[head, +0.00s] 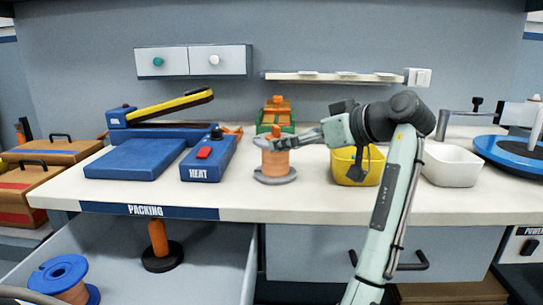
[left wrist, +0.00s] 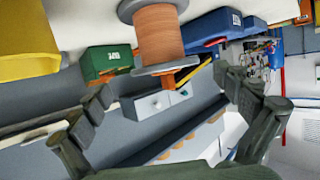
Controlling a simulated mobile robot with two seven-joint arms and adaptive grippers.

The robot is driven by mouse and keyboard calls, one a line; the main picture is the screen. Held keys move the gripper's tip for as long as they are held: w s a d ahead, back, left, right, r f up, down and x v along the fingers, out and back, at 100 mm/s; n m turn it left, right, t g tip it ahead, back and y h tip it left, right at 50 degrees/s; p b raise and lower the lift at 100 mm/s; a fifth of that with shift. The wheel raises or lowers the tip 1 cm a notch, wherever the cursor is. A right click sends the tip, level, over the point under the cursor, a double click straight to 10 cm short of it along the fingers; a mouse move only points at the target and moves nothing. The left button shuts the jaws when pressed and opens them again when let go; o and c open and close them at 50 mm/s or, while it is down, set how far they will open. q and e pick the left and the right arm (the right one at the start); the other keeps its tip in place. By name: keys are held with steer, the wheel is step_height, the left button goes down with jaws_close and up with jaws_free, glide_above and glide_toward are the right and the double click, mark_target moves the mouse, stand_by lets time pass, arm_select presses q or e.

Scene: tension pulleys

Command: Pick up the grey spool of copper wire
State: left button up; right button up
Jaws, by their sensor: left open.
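The grey spool of copper wire (head: 275,164) stands upright on the workbench, left of the yellow bin. It has grey flanges and copper-coloured winding. In the left wrist view the spool (left wrist: 158,35) appears upside down at top centre, beyond the fingertips and roughly between them. My left gripper (head: 298,138) is open and empty, level with the spool's top flange and close on its right side. Its two fingers show apart in the left wrist view (left wrist: 165,90). Whether a finger touches the flange cannot be told. My right gripper is not in view.
A yellow bin (head: 352,177) and a white bin (head: 452,169) stand to the right. A green box (head: 267,126) is behind the spool. A blue heat sealer (head: 208,158) is to the left.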

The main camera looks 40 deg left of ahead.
mark_target(276, 157)
arm_select(q)
steer(key=x, duration=0.6)
steer(key=shift+s+a, duration=0.25)
steer(key=shift+a, duration=0.05)
steer(key=c, duration=1.7)
steer(key=shift+r, duration=0.1)
steer(key=shift+c, duration=0.3)
steer(key=shift+r, duration=0.1)
